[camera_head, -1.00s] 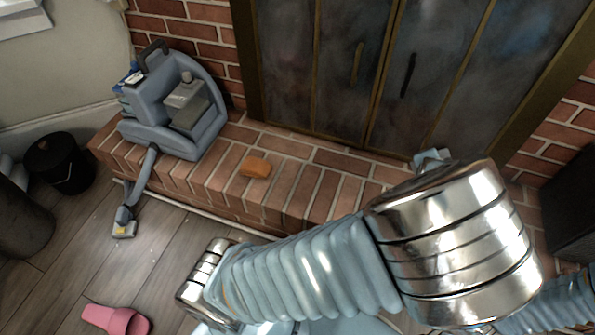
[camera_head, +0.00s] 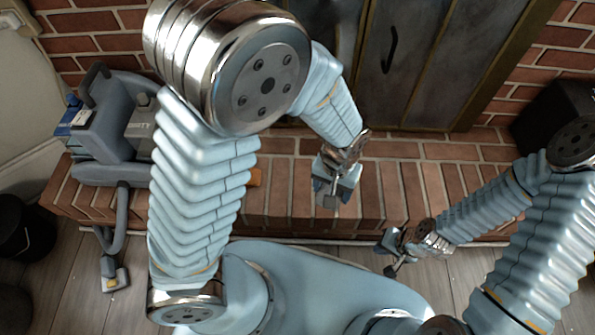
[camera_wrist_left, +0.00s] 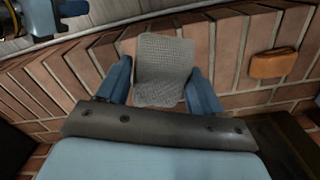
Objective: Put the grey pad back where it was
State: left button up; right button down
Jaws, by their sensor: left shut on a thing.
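The grey pad (camera_wrist_left: 165,68) is a woven-looking square in the left wrist view. It sits between the two blue fingers of my left gripper (camera_wrist_left: 163,85), which is shut on it. In the head view my left gripper (camera_head: 335,192) is over the brick hearth, in front of the dark doors; the pad is hard to make out there. Whether the pad touches the bricks I cannot tell. My right gripper (camera_head: 391,262) is lower right, near the hearth's front edge, with nothing visible in it. Its finger gap is too small to judge.
An orange sponge (camera_wrist_left: 272,62) lies on the brick hearth (camera_head: 385,190), mostly hidden behind my left arm in the head view (camera_head: 255,177). A grey-blue carpet cleaner (camera_head: 112,130) stands at the hearth's left end. A black bin (camera_head: 25,228) is on the floor.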

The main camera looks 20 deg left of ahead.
pick_arm(q)
jog(key=w+a+f+b, duration=0.2)
jog(key=w+a+f, duration=0.2)
jog(key=w+a, duration=0.1)
jog(key=b, duration=0.1)
send_over(305, 180)
jog(key=f, duration=0.4)
jog(key=shift+s+d+f, duration=0.25)
jog(key=shift+f, duration=0.1)
jog(key=f, duration=0.1)
jog(key=f+b, duration=0.1)
jog(key=f, duration=0.2)
jog(key=shift+w+a, duration=0.2)
jog(key=shift+a, duration=0.05)
jog(key=shift+r, duration=0.1)
jog(key=o, duration=1)
